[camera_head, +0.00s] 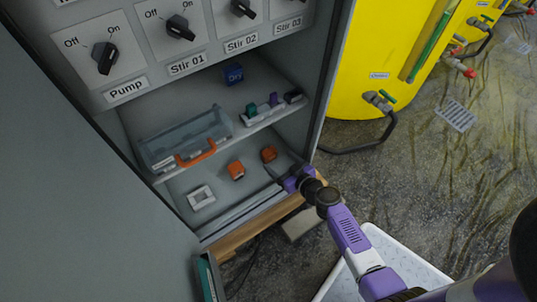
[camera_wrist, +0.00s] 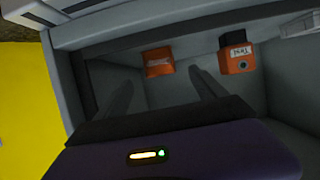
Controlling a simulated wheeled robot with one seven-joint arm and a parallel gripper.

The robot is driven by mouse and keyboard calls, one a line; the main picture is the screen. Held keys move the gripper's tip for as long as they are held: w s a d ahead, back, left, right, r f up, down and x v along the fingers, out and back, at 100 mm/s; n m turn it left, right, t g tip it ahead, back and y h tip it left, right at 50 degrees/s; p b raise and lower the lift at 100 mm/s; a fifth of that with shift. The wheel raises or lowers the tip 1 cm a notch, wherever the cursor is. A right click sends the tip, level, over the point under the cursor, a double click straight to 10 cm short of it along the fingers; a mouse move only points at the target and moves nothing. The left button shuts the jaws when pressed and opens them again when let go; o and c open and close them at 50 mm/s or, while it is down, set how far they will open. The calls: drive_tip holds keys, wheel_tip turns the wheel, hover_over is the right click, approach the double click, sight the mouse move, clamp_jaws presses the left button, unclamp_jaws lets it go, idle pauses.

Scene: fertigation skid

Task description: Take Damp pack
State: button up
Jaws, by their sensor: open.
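Two small orange packs lie in the lower compartment of the grey cabinet. The right one (camera_head: 269,153) appears in the wrist view as an orange block (camera_wrist: 158,62) with a label too small to read. The left one (camera_head: 236,170) seems to be the block marked "Test" (camera_wrist: 236,62), with a dark top. I cannot tell from the labels which is the Damp pack. My gripper (camera_head: 284,172) is open and empty at the compartment's front right. In the wrist view its fingers (camera_wrist: 160,78) point into the compartment, with the unreadable orange block ahead between them, apart from both.
A shelf (camera_head: 250,126) above holds a clear bin (camera_head: 185,138) with an orange handle, a blue block (camera_head: 233,74) and a small rack (camera_head: 265,112). A white frame (camera_head: 201,197) lies left of the packs. The cabinet's side wall (camera_head: 318,85) is close on the right.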

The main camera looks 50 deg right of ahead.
sight(272, 155)
drive_tip(key=x, duration=0.6)
drive_tip(key=shift+w+b, duration=0.1)
drive_tip(key=shift+b, duration=0.3)
